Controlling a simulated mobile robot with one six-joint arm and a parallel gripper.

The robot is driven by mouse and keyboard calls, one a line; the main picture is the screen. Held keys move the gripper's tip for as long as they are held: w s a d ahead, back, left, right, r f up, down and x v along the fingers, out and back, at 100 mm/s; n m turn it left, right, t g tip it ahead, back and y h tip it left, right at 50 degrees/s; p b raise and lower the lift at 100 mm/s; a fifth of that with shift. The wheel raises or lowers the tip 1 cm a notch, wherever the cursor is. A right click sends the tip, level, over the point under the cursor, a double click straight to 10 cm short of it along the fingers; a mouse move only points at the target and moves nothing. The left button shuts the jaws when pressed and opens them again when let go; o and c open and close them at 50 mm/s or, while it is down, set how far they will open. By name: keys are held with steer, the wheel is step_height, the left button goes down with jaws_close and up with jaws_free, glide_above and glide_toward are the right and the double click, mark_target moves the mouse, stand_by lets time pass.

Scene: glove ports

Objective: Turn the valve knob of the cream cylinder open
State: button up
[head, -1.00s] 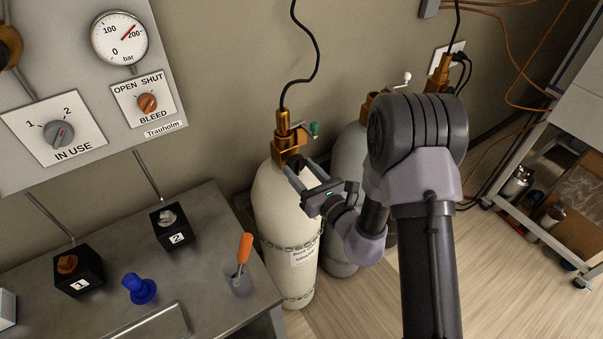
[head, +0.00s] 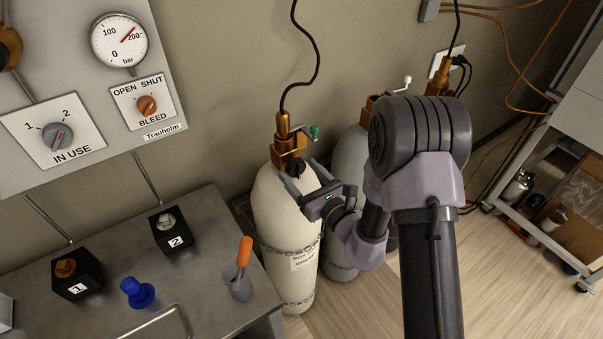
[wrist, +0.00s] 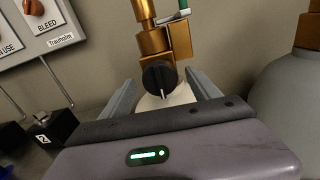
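In the wrist view the knob (wrist: 159,77) shows a white line pointing down, slightly right. My gripper (head: 301,177) is open and empty. Its two grey fingers (wrist: 160,88) lie left and right of the knob, a little below and short of it, with visible gaps. The cylinder's label (head: 304,260) is too small to read. Most of its body is hidden in the wrist view.
A small green-ended handle (head: 314,131) sticks out right of the valve. A grey cylinder (head: 347,160) stands close on the right. The bench (head: 205,300) at left holds a blue knob-shaped piece (head: 138,291) and an orange-handled tool (head: 244,252) in a cup.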

steer(key=p+v, duration=0.5)
steer(key=v, duration=1.2)
steer(key=shift+s+d, duration=0.15)
